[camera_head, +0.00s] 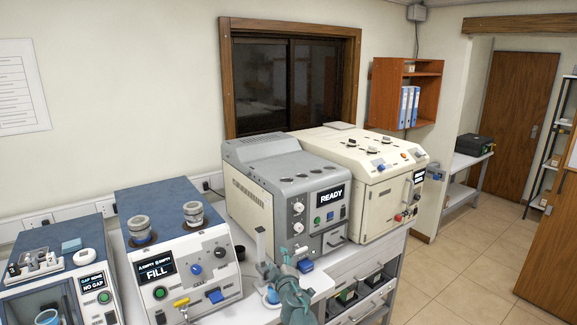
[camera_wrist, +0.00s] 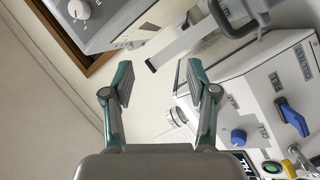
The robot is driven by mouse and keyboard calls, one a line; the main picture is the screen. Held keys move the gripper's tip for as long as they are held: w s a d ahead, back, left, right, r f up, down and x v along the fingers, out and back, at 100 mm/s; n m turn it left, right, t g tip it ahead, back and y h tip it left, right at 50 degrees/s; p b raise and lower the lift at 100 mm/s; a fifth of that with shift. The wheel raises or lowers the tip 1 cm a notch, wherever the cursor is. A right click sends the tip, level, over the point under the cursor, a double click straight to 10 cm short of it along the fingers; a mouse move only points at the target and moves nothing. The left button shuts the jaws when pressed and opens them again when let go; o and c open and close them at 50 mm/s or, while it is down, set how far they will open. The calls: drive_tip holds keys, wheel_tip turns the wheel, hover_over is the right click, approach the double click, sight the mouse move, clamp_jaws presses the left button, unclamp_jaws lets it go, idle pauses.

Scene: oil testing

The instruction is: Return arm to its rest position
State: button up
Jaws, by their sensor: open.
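My gripper (camera_wrist: 160,82) shows in the wrist view with its two teal and grey fingers spread apart and nothing between them. In the head view my teal arm (camera_head: 291,300) shows at the bottom, in front of the bench between the FILL machine (camera_head: 168,262) and the grey READY machine (camera_head: 288,190). The finger state is hard to make out there. In the tilted wrist view, the machine with blue and green controls (camera_wrist: 262,110) lies to the right of the fingers, and a grey machine with a white knob (camera_wrist: 95,18) is at upper left.
A cream machine (camera_head: 368,175) stands right of the grey one. A machine reading NO GAP (camera_head: 62,285) is at far left. A slim pale upright piece (camera_head: 260,243) and a small dark cup (camera_head: 240,253) stand near my arm. The tiled floor (camera_head: 470,265) at right is clear.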

drive_tip(key=s+d+f+m+g+h+b, duration=0.1)
drive_tip(key=s+d+f+m+g+h, duration=0.15)
drive_tip(key=d+f, duration=0.4)
drive_tip(key=s+d+f+m+g+h, duration=0.1)
drive_tip(key=d+f+m+h, duration=0.25)
drive_tip(key=f, duration=0.55)
drive_tip(key=s+d+f+m+g+h+b, duration=0.1)
drive_tip(key=s+d+f+g, duration=0.25)
drive_tip(key=s+f, duration=0.4)
drive_tip(key=s+d+f+m+g+h+b, duration=0.1)
drive_tip(key=s+d+f+m+g, duration=0.3)
drive_tip(key=f, duration=0.6)
drive_tip(key=s+d+f+m+g+y+b, duration=0.1)
drive_tip(key=s+f+g, duration=0.3)
drive_tip(key=s+f, duration=0.4)
drive_tip(key=s+d+f+g+y+b, duration=0.1)
drive_tip(key=s+f+g+b, duration=0.2)
drive_tip(key=s+f, duration=0.5)
drive_tip(key=s+d+f+m+g+y+b, duration=0.1)
drive_tip(key=s+f+g, duration=0.4)
drive_tip(key=s, duration=2)
wheel_tip(320, 180, down, 4)
drive_tip(key=shift+s+m+y+b, duration=0.3)
drive_tip(key=shift+s+y+b, duration=0.1)
drive_tip(key=shift+y+b, duration=0.25)
